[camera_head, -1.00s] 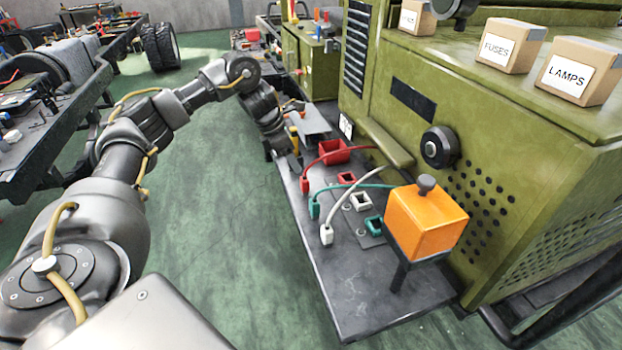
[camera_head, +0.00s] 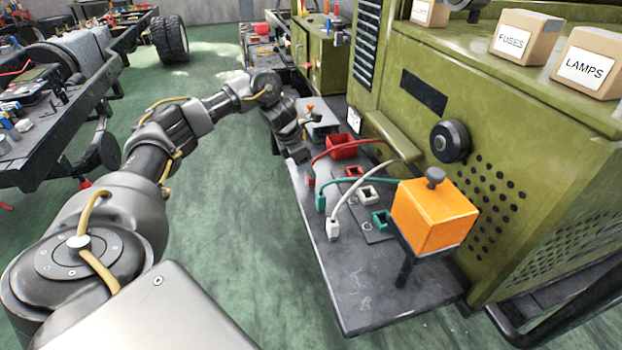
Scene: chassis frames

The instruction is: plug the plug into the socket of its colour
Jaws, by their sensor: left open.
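Three plugs stand along the left edge of the grey bench: a red plug (camera_head: 311,181), a green plug (camera_head: 320,201) and a white plug (camera_head: 333,230), each with a cable of its colour. To their right lie a red socket (camera_head: 354,171), a white socket (camera_head: 367,194) and a green socket (camera_head: 381,220), in a row. My left gripper (camera_head: 301,156) is open, pointing down at the bench edge just beyond the red plug. It looks empty and apart from the plug; its fingertips are small and partly hidden. My right gripper is not in view.
An orange box (camera_head: 433,218) on a dark stand rises at the bench's right, near the green socket. A red bin (camera_head: 341,146) sits behind the red socket. The olive machine housing (camera_head: 540,180) walls off the right. The bench's front part (camera_head: 365,290) is clear.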

